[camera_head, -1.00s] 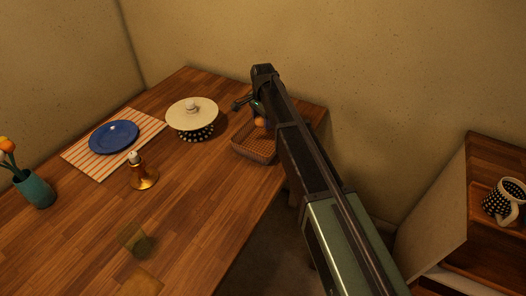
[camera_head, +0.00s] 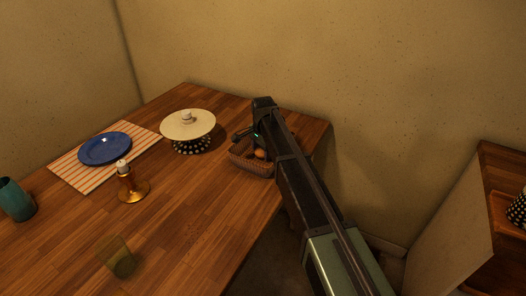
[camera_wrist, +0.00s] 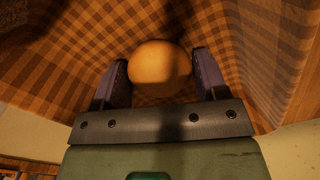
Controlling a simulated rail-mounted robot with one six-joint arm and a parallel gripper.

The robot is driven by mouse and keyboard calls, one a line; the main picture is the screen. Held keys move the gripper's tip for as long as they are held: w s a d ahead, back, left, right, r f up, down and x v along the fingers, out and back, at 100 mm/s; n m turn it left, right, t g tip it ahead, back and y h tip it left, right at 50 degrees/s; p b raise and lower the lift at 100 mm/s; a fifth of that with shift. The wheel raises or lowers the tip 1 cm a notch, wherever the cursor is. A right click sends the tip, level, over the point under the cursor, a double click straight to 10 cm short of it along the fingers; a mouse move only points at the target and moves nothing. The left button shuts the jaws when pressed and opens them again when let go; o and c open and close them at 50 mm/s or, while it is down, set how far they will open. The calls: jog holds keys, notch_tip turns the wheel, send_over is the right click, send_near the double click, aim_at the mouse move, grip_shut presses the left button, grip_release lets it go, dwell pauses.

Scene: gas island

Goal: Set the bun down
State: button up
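The bun (camera_head: 260,153) is round and orange-brown. It sits low inside the woven basket (camera_head: 252,168), which is lined with checked cloth, at the right end of the wooden table. In the wrist view the bun (camera_wrist: 158,68) is between the two dark fingers of my gripper (camera_wrist: 160,75), close against both. The checked cloth (camera_wrist: 60,70) surrounds it on the sides and behind. My gripper (camera_head: 252,138) points down into the basket in the head view, where my arm hides part of it. Whether the bun touches the basket's bottom is hard to tell.
A candle holder (camera_head: 132,188), a blue plate (camera_head: 104,148) on a striped mat, a teal cup (camera_head: 14,200) and a glass (camera_head: 117,258) are farther left.

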jog(key=o, duration=0.3)
jog(key=shift+o, duration=0.2)
jog(key=shift+r, duration=0.15)
notch_tip(320, 180, up, 12)
jog(key=p, duration=1.2)
jog(key=s+d+n, duration=0.5)
jog(key=s+d, duration=0.5)
jog(key=s, duration=0.5)
jog(key=s+d+n, duration=0.5)
jog(key=s+d, duration=0.6)
jog(key=s, duration=0.3)
jog(key=shift+s+d, duration=0.15)
jog(key=shift+s, duration=0.25)
